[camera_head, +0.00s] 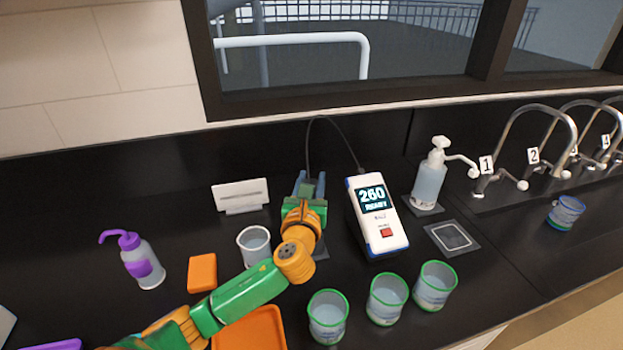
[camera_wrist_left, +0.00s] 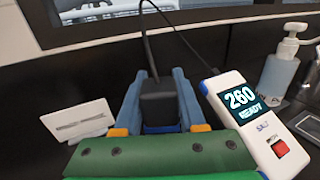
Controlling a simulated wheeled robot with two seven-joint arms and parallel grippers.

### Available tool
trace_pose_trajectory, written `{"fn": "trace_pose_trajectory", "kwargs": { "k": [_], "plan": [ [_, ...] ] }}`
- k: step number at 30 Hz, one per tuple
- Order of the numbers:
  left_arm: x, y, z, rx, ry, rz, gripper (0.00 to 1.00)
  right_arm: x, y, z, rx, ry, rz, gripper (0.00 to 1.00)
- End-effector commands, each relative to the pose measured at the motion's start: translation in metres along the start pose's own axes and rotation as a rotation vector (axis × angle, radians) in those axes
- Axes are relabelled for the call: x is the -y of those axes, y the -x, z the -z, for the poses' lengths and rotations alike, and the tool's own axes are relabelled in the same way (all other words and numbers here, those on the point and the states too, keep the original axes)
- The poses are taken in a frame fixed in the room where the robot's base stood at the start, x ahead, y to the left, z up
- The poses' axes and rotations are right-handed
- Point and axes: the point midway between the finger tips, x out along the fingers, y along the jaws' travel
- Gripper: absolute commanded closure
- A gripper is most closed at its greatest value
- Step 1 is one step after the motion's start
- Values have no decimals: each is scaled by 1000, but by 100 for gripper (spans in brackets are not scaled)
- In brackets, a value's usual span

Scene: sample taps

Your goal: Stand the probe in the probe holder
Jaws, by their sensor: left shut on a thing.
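My left gripper (camera_head: 311,184) is behind the beaker and left of the meter. In the left wrist view its two blue fingers are shut on the black probe (camera_wrist_left: 158,100), whose cable rises from its top. The cable arcs over to the white meter (camera_head: 377,216), which reads 260 READY; the meter also shows in the left wrist view (camera_wrist_left: 255,125). The probe's lower end is hidden by my gripper. A dark flat piece (camera_head: 320,248) shows partly beside my wrist; I cannot tell if it belongs to the probe holder. My right gripper is out of view.
A glass beaker (camera_head: 254,246) stands close left of my wrist. A white stand (camera_head: 240,196) is behind it. Several green-rimmed cups, one here (camera_head: 327,318), line the front. A pump bottle (camera_head: 430,178) and taps (camera_head: 500,165) stand right. A purple-capped bottle (camera_head: 143,262) stands left.

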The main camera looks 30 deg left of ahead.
Motion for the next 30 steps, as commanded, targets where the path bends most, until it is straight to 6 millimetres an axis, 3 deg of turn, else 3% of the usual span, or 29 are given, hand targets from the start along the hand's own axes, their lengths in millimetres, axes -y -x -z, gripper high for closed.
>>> {"fn": "trace_pose_trajectory", "kwargs": {
  "k": [18, 30],
  "plan": [
    [0, 0, 46, 0, 1, 0, 100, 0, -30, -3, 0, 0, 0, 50],
    [0, 0, 51, 0, 2, 1, 100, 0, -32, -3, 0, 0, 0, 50]
  ]
}}
